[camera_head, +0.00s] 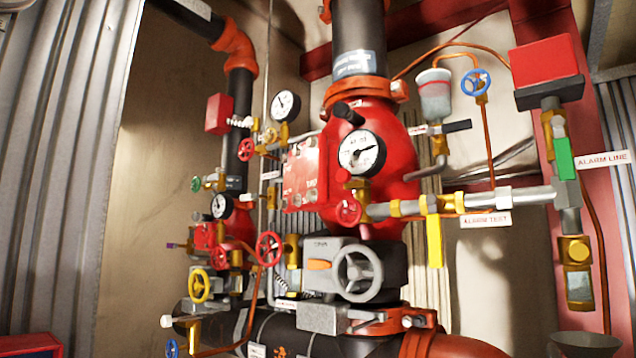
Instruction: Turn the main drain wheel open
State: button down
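My gripper is not in view. Several handwheels show in the head view, and I can read no label naming the main drain, so I cannot tell which is its wheel. A yellow wheel (199,286) is at the lower left. A red wheel (269,248) is left of a large grey wheel (358,274) on the valve below the red riser body (390,118). Smaller wheels are green (196,184), red (246,149), blue at the upper right (475,82) and blue at the bottom left (172,348).
Gauges (361,153) and thin copper pipes crowd the wheels. A side pipe labelled ALARM TEST (486,220) with a yellow lever (434,241) runs right. A red box (543,60) is at upper right. A dark bowl-like vessel (585,343) is at lower right. Corrugated metal (55,180) borders the left.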

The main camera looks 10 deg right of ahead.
aim_at(268, 248)
jog(key=k, duration=0.5)
jog(key=u, duration=0.3)
jog(key=i, duration=0.9)
jog(key=u, duration=0.55)
